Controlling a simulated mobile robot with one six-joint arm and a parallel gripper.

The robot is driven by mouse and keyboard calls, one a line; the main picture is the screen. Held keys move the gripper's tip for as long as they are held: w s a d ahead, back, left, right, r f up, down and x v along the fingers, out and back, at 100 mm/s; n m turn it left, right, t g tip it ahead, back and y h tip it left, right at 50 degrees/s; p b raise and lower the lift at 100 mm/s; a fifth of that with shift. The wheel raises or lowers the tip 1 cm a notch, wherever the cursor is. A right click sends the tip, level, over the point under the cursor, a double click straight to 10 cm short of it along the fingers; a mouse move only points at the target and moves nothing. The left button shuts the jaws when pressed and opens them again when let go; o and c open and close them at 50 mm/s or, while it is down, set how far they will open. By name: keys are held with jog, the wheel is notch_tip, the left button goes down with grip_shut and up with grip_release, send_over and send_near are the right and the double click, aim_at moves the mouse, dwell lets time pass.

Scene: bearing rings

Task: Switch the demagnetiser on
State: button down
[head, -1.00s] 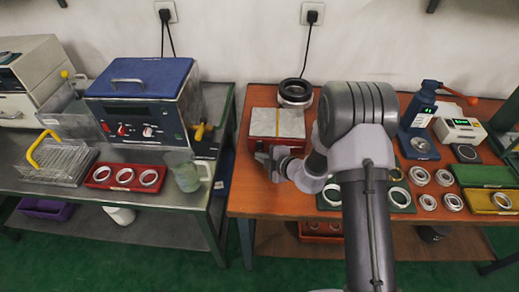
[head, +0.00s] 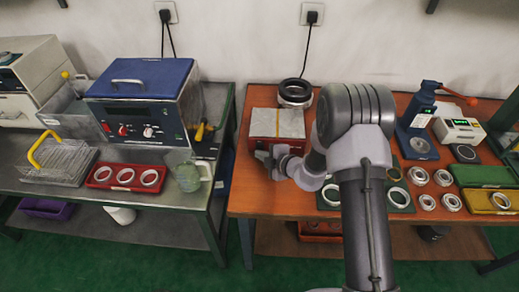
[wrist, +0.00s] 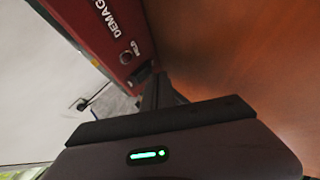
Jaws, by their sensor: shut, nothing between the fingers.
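The demagnetiser is a red box with a pale top plate (head: 277,123), near the left end of the wooden bench. In the wrist view its red front (wrist: 105,30) carries white lettering that begins "DEMAG", with a small round dark fitting and a small label near it. A dark part (wrist: 138,77) low on the front may be the switch; its position cannot be told. My gripper (head: 262,156) is in front of the box's lower left part. In the wrist view my dark shut fingers (wrist: 155,88) are close to that part, and contact cannot be told.
A black ring-shaped device (head: 295,92) stands behind the demagnetiser. A gap separates this bench from the metal table with a glass jug (head: 187,176).

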jog(key=shift+w, duration=0.25)
dwell(0.5)
jog(key=shift+s+r+p, duration=0.1)
jog(key=shift+s+p, duration=0.3)
jog(key=shift+s, duration=0.3)
jog(key=shift+s, duration=0.1)
jog(key=shift+s+a+r+p, duration=0.15)
jog(key=shift+s+p, duration=0.1)
jog(key=shift+s, duration=0.95)
jog(key=shift+s+d+r+p, duration=0.15)
jog(key=shift+s+p, duration=0.1)
jog(key=shift+s, duration=0.95)
jog(key=shift+a, duration=0.1)
